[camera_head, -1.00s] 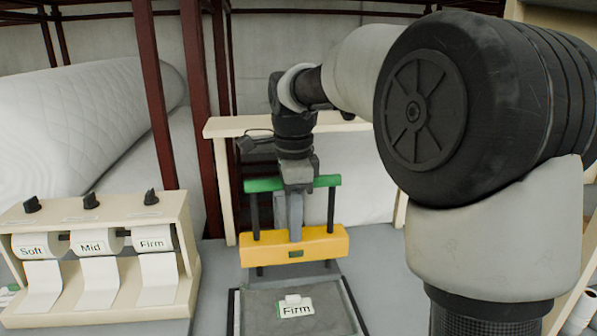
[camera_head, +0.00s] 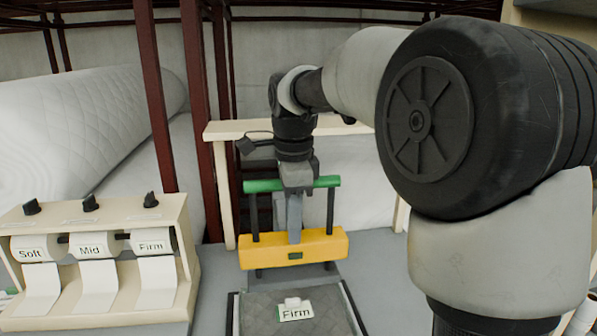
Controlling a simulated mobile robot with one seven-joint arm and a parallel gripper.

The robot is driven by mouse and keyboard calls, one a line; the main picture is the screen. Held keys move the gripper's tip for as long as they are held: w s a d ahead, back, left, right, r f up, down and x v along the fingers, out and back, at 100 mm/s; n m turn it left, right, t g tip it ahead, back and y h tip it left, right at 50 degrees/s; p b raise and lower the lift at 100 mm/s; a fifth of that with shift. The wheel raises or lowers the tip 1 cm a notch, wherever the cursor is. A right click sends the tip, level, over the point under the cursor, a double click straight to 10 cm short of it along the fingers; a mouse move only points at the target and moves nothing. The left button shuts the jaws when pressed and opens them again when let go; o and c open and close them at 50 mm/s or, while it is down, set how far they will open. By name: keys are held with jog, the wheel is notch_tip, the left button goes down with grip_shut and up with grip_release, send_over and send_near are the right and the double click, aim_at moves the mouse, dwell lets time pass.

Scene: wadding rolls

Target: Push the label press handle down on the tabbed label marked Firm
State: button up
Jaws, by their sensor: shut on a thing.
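The label press has a green handle bar (camera_head: 262,186) on dark posts and a yellow press head (camera_head: 267,255) below it. The tabbed label marked Firm (camera_head: 296,313) lies on the grey quilted pad (camera_head: 265,305) in front of the press, with its small white tab upward. The yellow head is raised, apart from the label. My gripper (camera_head: 294,205) points down at the middle of the green handle and is shut on it.
A label dispenser (camera_head: 184,290) with rolls marked Soft, Mid and Firm stands at the left. A large quilted white roll (camera_head: 80,130) lies behind it. Dark red posts (camera_head: 155,95) rise behind. A pale shelf (camera_head: 230,128) is behind the press. My arm covers the right side.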

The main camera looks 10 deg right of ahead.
jog(key=f, duration=0.1)
jog(key=s+f, duration=0.1)
jog(key=f, duration=0.1)
jog(key=shift+d+f+g, duration=0.1)
jog(key=shift+f+g, duration=0.1)
jog(key=shift+g, duration=0.2)
jog(key=r+p, duration=0.2)
jog(key=p, duration=0.1)
jog(key=r+p, duration=0.1)
jog(key=r, duration=0.1)
jog(key=shift+w, duration=0.35)
notch_tip(320, 180, up, 12)
jog(key=p, duration=1)
jog(key=shift+f, duration=0.15)
jog(key=shift+r+p, duration=1.5)
jog(key=shift+p, duration=0.05)
notch_tip(320, 180, up, 6)
